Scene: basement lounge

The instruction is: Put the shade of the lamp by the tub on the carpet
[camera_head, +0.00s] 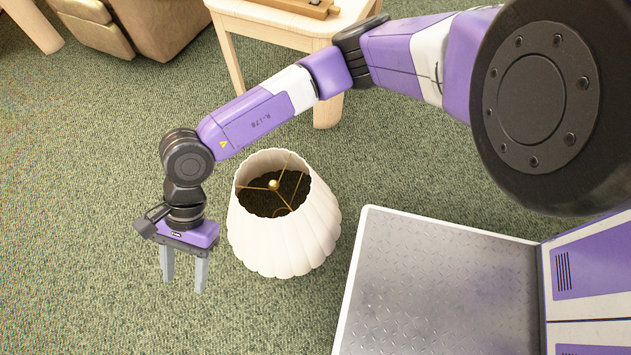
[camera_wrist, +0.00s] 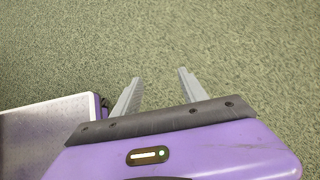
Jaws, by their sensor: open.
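A white pleated lampshade (camera_head: 283,235) stands upright on the green carpet (camera_head: 80,270), in the middle of the head view. Its open top shows a brass three-armed fitting with a small knob, and a dark inside. No lamp base or bulb can be made out. My gripper (camera_head: 183,286) points down over the carpet just left of the shade, apart from it. Its two grey fingers are spread and empty. In the wrist view my gripper (camera_wrist: 160,76) has only carpet (camera_wrist: 235,45) beyond it, and the shade is not seen.
A light wooden table (camera_head: 235,62) with a wooden object (camera_head: 300,6) on it stands behind the shade. A brown padded chair (camera_head: 155,25) is at the upper left, beside a wooden leg (camera_head: 35,25). My base lies close to the shade's right. The carpet at left is clear.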

